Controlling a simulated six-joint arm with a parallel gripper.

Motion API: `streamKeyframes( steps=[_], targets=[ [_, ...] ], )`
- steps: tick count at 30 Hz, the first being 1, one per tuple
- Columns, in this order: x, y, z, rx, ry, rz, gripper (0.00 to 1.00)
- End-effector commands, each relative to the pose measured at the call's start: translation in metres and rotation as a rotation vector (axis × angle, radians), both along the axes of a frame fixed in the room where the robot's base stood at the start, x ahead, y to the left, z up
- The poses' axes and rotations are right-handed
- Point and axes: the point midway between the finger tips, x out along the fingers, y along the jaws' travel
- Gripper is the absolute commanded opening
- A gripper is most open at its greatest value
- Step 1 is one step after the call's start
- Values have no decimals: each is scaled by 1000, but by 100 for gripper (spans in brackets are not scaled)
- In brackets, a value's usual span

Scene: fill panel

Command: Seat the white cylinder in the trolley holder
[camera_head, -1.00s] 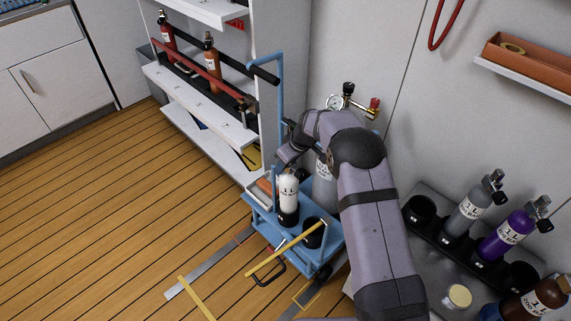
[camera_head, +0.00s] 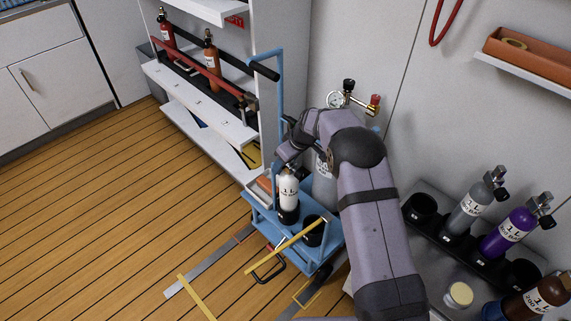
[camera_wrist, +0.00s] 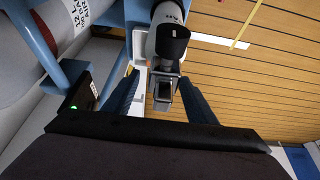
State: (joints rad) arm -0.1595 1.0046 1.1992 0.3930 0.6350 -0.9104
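The white cylinder (camera_head: 289,191) stands upright on the blue trolley (camera_head: 262,210), its lower end in a black cup holder (camera_head: 288,217). How deep it sits cannot be told. A second black cup (camera_head: 313,226) beside it on the trolley looks empty. My gripper (camera_head: 286,164) is at the cylinder's top and partly hides it. In the wrist view, my gripper's two dark fingers (camera_wrist: 160,88) stand apart, either side of the cylinder's valve (camera_wrist: 164,92), with gaps visible. The white cylinder's body (camera_wrist: 169,12) shows at the top of that view.
A larger grey cylinder (camera_head: 323,185) with a gauge (camera_head: 335,99) stands behind my gripper. A yellow bar (camera_head: 285,246) crosses the trolley's front. A white shelf (camera_head: 200,105) is at left. A rack of cylinders (camera_head: 466,215) is at right. The wooden floor at left is clear.

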Motion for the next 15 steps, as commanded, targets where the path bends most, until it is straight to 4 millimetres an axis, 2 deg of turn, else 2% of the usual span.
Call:
streamKeyframes(
  steps=[8, 15],
  targets=[
    [-7, -1, -10, -5, 22, 3, 51],
    [-8, -5, 8, -3, 14, 1, 51]
  ],
)
